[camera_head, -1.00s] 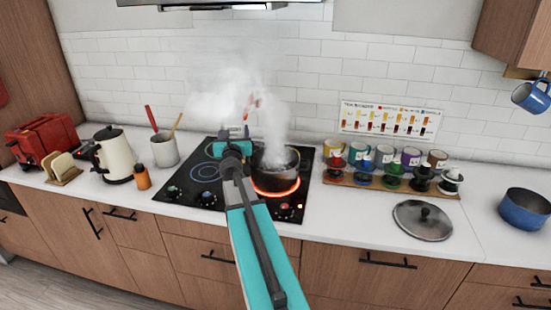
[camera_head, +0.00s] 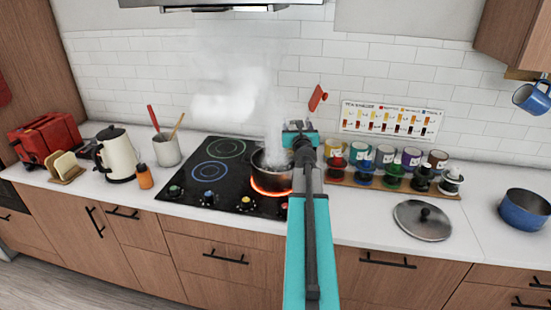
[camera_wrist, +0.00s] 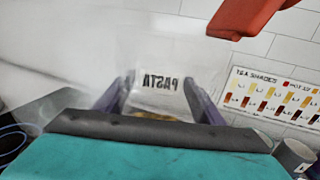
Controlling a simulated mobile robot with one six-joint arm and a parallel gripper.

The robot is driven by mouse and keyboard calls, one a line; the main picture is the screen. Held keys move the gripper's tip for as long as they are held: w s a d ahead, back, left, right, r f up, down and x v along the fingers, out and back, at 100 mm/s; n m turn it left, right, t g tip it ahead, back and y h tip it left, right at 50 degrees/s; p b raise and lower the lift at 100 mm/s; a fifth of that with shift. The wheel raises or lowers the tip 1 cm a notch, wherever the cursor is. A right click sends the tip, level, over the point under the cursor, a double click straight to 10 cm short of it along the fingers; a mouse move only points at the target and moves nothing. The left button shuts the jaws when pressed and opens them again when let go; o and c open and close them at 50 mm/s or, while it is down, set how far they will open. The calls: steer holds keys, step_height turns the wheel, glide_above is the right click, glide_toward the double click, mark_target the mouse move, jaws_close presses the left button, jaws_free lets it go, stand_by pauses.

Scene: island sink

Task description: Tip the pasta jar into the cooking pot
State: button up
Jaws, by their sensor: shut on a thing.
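My gripper (camera_head: 300,130) is up over the right side of the cooktop. In the wrist view its fingers are shut on a clear pasta jar (camera_wrist: 158,90) with a label reading PASTA, mirrored from this side. A little yellow shows below the label; the tilt is hard to tell. A red piece (camera_head: 318,97), seemingly the jar's lid, stands above the gripper; it also shows in the wrist view (camera_wrist: 245,15). The dark cooking pot (camera_head: 263,165) steams on a glowing burner, left of and below my gripper, its right side partly hidden by my arm.
A rack of coloured cups (camera_head: 380,186) stands right of the cooktop (camera_head: 190,192). A pot lid (camera_head: 423,222) and blue pot (camera_head: 524,208) lie farther right. A utensil crock (camera_head: 166,150), kettle (camera_head: 117,155) and orange bottle (camera_head: 144,177) stand left. Steam blurs the area above the pot.

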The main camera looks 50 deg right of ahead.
steer(key=s+d, duration=0.2)
steer(key=s, duration=0.1)
steer(key=s+d, duration=0.1)
steer(key=shift+s+d+r, duration=0.25)
steer(key=shift+d, duration=0.1)
steer(key=shift+f, duration=0.1)
